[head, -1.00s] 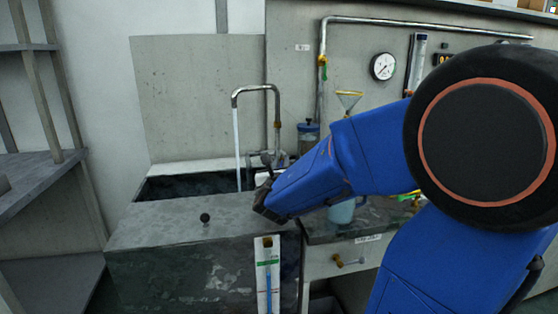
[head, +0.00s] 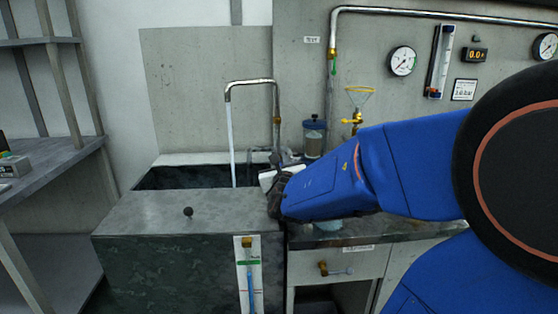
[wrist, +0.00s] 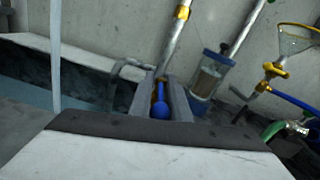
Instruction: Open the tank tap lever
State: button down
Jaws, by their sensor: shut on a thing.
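In the wrist view my gripper (wrist: 160,100) has its two grey fingers closed around a small lever with a rounded blue end (wrist: 160,109) and a brass-yellow part behind it. This looks like the tank tap lever. It is at the foot of the metal gooseneck pipe (wrist: 178,38). In the head view my gripper (head: 273,178) is at the back right of the dark stone tank (head: 150,206), and it hides the lever. A stream of water (head: 230,150) runs from the pipe's spout (head: 228,95) into the tank.
A jar with a blue lid (head: 314,138) and a funnel on a yellow valve (head: 356,110) stand right of my gripper. A brass drain tap (head: 323,268) sits on the cabinet front. A shelf (head: 45,165) is at left.

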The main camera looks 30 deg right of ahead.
jog(key=shift+r, duration=0.1)
jog(key=c, duration=1.9)
grip_release()
jog(key=shift+d, duration=0.1)
jog(key=shift+o, duration=0.2)
notch_tip(320, 180, up, 10)
jog(key=shift+f, duration=0.1)
